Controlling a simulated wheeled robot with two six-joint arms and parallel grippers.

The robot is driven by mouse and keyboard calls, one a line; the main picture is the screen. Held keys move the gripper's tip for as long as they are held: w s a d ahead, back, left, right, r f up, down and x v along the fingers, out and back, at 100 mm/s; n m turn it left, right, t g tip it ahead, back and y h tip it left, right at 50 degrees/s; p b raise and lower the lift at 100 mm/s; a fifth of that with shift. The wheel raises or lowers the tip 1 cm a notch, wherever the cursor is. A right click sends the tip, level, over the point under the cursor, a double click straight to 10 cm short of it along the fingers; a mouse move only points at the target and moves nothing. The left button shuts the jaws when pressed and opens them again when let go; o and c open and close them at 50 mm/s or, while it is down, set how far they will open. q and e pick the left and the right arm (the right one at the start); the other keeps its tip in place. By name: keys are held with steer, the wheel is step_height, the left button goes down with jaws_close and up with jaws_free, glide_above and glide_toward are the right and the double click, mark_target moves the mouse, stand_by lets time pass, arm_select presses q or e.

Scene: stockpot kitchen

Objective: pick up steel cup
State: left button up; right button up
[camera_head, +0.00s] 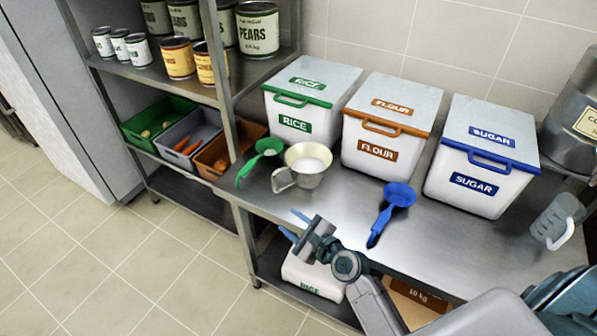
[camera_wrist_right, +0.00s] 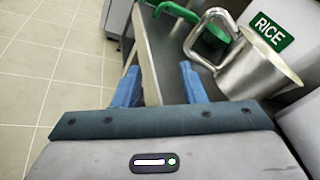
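The steel cup (camera_head: 300,178) stands upright on the metal counter, in front of the rice bin. Its handle points to the front left, and something pale shows inside. In the right wrist view the cup (camera_wrist_right: 262,72) is at the upper right, with its looped handle toward the gripper. My right gripper (camera_head: 295,226) is open and empty, near the counter's front edge, apart from the cup and in front of it. Its two blue fingers (camera_wrist_right: 160,82) show spread in the wrist view. My left gripper is not in view.
A green scoop (camera_head: 258,158) lies just left of the cup. A blue scoop (camera_head: 397,196) lies to the right. Rice (camera_head: 325,96), flour (camera_head: 400,110) and sugar (camera_head: 500,135) bins line the back. A shelf post (camera_head: 224,75) stands at the left.

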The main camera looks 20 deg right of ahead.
mark_target(275, 183)
steer(key=w+m, duration=0.1)
steer(key=m, duration=0.1)
steer(key=w+r+m+t, duration=0.1)
steer(key=m, duration=0.1)
steer(key=w+d+r+m+t+h, duration=0.1)
steer(key=shift+w+r+m, duration=0.15)
steer(key=shift+m, duration=0.25)
steer(key=shift+w+d+r+m, duration=0.15)
steer(key=shift+w+m, duration=0.15)
steer(key=shift+m, duration=0.2)
steer(key=shift+w+d+r+m, duration=0.15)
steer(key=shift+w+m, duration=0.1)
steer(key=shift+m, duration=0.25)
steer(key=x, duration=0.5)
steer(key=shift+r, duration=0.1)
steer(key=x, duration=0.5)
steer(key=shift+w+d, duration=0.15)
steer(key=shift+w, duration=0.25)
steer(key=shift+r, duration=0.1)
jaws_close()
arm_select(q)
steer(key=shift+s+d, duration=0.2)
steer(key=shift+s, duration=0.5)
